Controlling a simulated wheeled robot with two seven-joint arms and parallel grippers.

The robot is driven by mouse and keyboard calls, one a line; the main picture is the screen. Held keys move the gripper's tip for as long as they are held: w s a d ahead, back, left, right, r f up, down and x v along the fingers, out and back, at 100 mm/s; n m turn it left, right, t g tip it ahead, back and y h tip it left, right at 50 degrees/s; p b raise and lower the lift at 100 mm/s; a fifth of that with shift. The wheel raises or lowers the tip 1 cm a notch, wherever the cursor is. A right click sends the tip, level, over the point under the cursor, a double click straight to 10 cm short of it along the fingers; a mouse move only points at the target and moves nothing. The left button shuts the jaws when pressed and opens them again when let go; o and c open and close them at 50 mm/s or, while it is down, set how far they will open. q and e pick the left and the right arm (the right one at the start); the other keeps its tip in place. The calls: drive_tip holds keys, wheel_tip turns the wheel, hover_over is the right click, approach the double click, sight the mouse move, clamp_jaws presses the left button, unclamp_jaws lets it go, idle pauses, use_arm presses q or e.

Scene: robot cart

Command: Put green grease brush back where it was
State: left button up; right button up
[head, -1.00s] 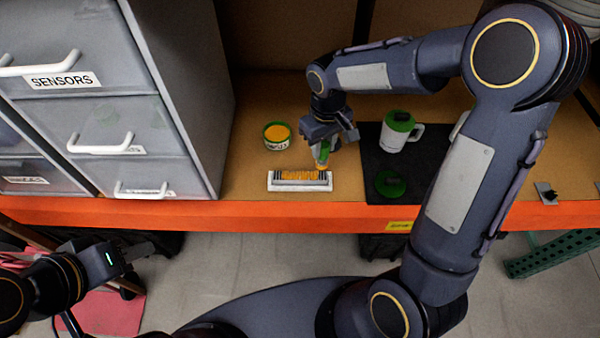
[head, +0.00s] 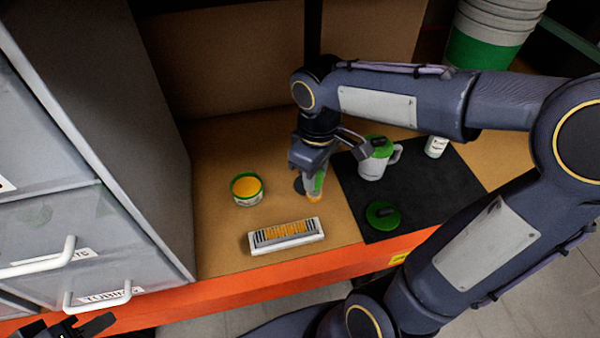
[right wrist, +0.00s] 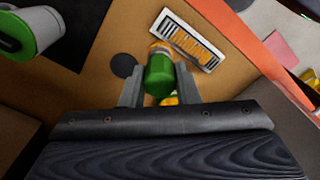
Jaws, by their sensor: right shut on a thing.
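The green grease brush (head: 319,184) has yellow at its lower tip. My right gripper (head: 313,175) is shut on it and holds it tip down over the wooden bench. The right wrist view shows the green brush (right wrist: 160,75) between the two fingers (right wrist: 159,88). A dark round disc (head: 299,187) lies on the bench beside the brush tip. A green tub of yellow grease (head: 247,188) stands to the left. A white tray (head: 258,249) with yellow grease on its dark slots lies nearer the front edge. My left gripper (head: 85,326) is partly cut off at bottom left.
A black mat (head: 440,190) to the right holds a white mug with a green lid (head: 374,160), a green round piece (head: 383,215) and a white bottle (head: 437,145). A grey drawer cabinet (head: 110,130) borders the left. An orange edge (head: 250,286) runs along the front.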

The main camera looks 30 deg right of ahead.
drive_tip(key=shift+w+d+f+p, duration=0.2)
drive_tip(key=shift+w+d+f, duration=0.65)
drive_tip(key=shift+w+f, duration=1.15)
drive_tip(key=shift+w+d+f+p, duration=0.25)
drive_tip(key=shift+w+d+f, duration=0.55)
drive_tip(key=shift+w+f, duration=1.25)
drive_tip(key=shift+w+d+f+p, duration=0.2)
drive_tip(key=shift+w+d+f, duration=0.65)
drive_tip(key=shift+w+f, duration=1.15)
drive_tip(key=shift+s+f, duration=0.15)
drive_tip(key=shift+s, duration=0.05)
drive_tip(key=shift+f, duration=0.25)
drive_tip(key=o, duration=1)
drive_tip(key=shift+r, duration=0.1)
drive_tip(key=shift+o, duration=0.2)
